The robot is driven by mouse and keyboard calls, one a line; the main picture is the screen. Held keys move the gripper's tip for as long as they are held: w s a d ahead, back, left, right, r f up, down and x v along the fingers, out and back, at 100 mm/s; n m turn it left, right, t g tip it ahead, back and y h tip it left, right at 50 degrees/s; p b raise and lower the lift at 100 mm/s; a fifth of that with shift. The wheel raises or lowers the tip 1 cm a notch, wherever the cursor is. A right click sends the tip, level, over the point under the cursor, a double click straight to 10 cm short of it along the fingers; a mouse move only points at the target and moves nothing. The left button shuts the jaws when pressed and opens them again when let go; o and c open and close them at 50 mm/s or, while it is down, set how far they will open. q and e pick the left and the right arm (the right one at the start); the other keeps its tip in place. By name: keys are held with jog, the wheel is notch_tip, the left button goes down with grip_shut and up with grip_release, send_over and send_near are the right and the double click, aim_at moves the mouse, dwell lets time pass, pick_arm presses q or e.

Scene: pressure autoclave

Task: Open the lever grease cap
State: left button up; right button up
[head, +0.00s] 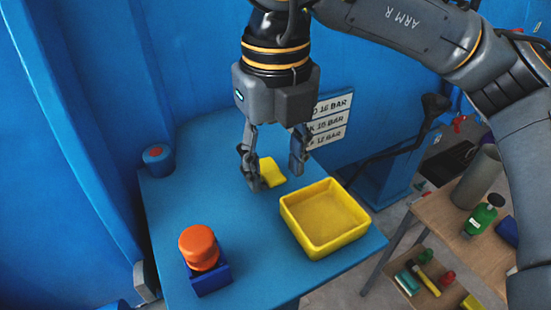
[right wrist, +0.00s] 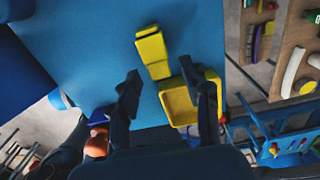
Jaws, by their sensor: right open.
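I cannot tell for certain which part is the lever grease cap. An orange rounded cap (head: 199,245) sits on a small blue block (head: 209,277) at the front left of the blue table. A small blue cylinder with a red top (head: 158,159) stands at the table's back left edge. My right gripper (head: 276,174) points down over the table with its fingers apart and empty. A yellow piece (head: 271,173) shows between its fingers in the head view. In the right wrist view the yellow piece (right wrist: 152,50) lies beyond the fingertips. My left gripper is out of view.
A yellow open tray (head: 318,244) stands at the right of the table. A black lever (head: 425,115) projects from the blue structure behind it. A pressure sign (head: 330,117) is on the wall. A wooden bench (head: 440,215) with bottles stands at the right.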

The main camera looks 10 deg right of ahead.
aim_at(277, 179)
jog(key=shift+c, duration=0.4)
grip_shut()
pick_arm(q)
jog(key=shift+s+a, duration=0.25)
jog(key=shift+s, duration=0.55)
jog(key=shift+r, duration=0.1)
pick_arm(e)
jog(key=shift+r, duration=0.1)
jog(key=shift+w+a+r+g+p, duration=0.15)
jog(key=shift+r+g+p, duration=0.25)
jog(key=shift+g+p, duration=0.5)
jog(key=g+p, duration=0.1)
jog(key=p, duration=0.1)
jog(key=w+r+g+h+p, duration=0.1)
jog(key=p, duration=0.2)
jog(key=g+h+p, duration=0.1)
jog(key=g+p, duration=0.1)
jog(key=p, duration=0.1)
jog(key=shift+w+a+r, duration=0.2)
jog(key=shift+w+r, duration=0.05)
jog(key=shift+w, duration=0.15)
pick_arm(q)
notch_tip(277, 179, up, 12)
jog(key=p, duration=0.2)
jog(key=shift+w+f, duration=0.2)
pick_arm(e)
jog(key=shift+w+f+g, duration=0.2)
jog(key=shift+g, duration=0.2)
